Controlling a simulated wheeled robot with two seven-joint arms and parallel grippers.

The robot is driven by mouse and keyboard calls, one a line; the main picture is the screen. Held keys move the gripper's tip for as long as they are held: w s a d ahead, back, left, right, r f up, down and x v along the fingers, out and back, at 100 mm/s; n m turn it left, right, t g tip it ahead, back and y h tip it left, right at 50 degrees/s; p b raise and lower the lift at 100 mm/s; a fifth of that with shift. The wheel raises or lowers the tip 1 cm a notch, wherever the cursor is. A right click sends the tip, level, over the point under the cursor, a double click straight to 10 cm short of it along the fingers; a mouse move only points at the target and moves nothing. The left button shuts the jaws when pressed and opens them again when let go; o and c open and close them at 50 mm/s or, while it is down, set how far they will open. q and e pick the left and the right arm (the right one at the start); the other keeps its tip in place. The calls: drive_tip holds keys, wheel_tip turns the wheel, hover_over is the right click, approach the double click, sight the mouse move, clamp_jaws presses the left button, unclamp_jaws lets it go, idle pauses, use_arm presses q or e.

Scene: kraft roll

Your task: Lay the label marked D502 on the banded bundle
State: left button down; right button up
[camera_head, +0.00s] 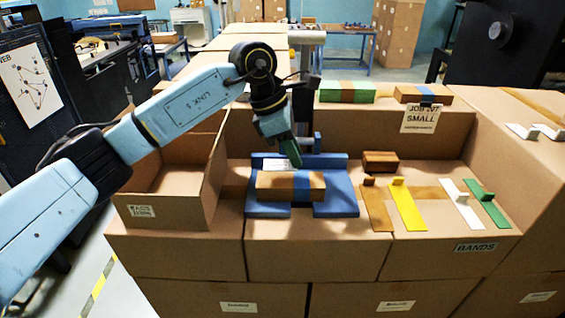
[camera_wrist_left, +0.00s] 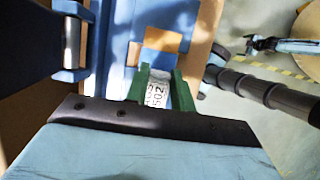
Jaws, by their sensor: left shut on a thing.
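The label (camera_wrist_left: 155,94) is a small white card, and "502" reads on it in the left wrist view. In the head view it shows as a pale card (camera_head: 278,165) over the blue fixture. My left gripper (camera_head: 292,158) has green fingers, which also show in the left wrist view (camera_wrist_left: 158,88); they are shut on the label. The bundle (camera_head: 275,186) is a brown block in the blue fixture (camera_head: 333,195), with a blue band across its middle. The label appears above and behind the bundle; contact cannot be told.
An open carton (camera_head: 165,212) stands left of the fixture. Right of it lie brown, yellow (camera_head: 406,208), white and green (camera_head: 487,206) strips and a small brown block (camera_head: 380,162). Behind, a ledge holds a green bundle (camera_head: 346,92) and a blue-banded one (camera_head: 423,95).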

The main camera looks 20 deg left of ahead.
sight(283, 164)
use_arm(q)
drive_tip(key=shift+s+a, duration=0.15)
drive_tip(key=shift+a, duration=0.4)
drive_tip(key=shift+s+a, duration=0.15)
drive_tip(key=shift+a, duration=0.35)
drive_tip(key=shift+f+b, duration=0.85)
drive_tip(key=shift+f, duration=0.9)
use_arm(e)
drive_tip(key=shift+s+d+f, duration=0.1)
drive_tip(key=shift+s+f, duration=0.45)
drive_tip(key=shift+f, duration=0.3)
use_arm(q)
drive_tip(key=shift+f, duration=0.15)
drive_tip(key=c, duration=1.2)
unclamp_jaws()
use_arm(e)
drive_tip(key=shift+w+f, duration=0.1)
drive_tip(key=shift+w, duration=0.05)
